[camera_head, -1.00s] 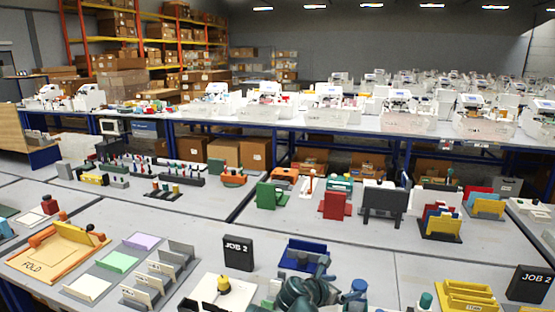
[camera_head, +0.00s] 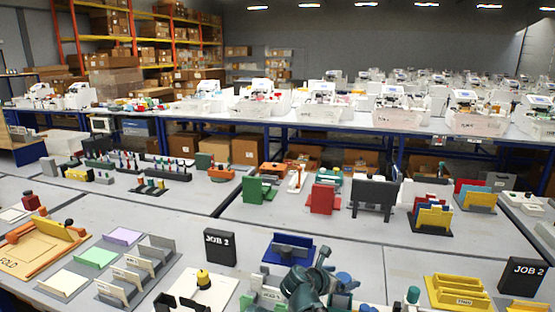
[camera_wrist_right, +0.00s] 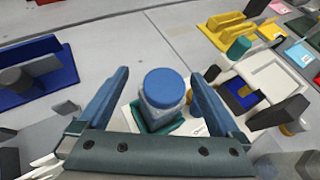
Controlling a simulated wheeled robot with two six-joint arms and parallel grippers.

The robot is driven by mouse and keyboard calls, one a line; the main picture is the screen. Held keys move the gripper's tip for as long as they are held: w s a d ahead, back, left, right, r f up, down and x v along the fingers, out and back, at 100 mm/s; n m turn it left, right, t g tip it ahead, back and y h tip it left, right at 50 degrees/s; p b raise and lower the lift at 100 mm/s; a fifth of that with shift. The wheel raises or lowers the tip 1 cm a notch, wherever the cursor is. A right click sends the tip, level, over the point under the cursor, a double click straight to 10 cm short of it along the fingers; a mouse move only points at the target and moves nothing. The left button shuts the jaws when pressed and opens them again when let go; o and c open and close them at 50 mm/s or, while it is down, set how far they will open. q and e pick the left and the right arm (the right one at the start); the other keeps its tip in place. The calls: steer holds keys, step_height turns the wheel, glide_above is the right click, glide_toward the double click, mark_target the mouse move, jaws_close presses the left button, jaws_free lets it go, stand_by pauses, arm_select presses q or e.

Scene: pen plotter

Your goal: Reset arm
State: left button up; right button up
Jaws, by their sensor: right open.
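My right gripper (camera_head: 322,262) is dark teal and shows at the bottom middle of the head view. In the right wrist view my right gripper (camera_wrist_right: 160,78) is open, with its two fingers apart. A blue-topped round piece (camera_wrist_right: 164,86) on a teal base shows between the fingers in that view; I cannot tell its depth from them, and no contact shows. It also shows just right of the gripper in the head view (camera_head: 345,279). My left gripper is not in view.
A blue tray (camera_head: 278,246) with a grey part stands behind my right gripper; it is at the left in the wrist view (camera_wrist_right: 60,70). Bare grey table (camera_head: 350,232) lies farther back.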

steer(key=r+p, duration=0.3)
steer(key=d+r+p, duration=0.1)
steer(key=r+p, duration=0.2)
steer(key=d+r+p, duration=0.1)
steer(key=r+p, duration=0.2)
steer(key=p, duration=0.1)
steer(key=shift+w+r, duration=0.35)
steer(key=w+d+f+m+g+h+b, duration=0.1)
steer(key=w+d+m, duration=0.1)
steer(key=d, duration=1)
steer(key=shift+w+g, duration=0.2)
steer(key=shift+g, duration=0.2)
steer(key=shift+f, duration=0.1)
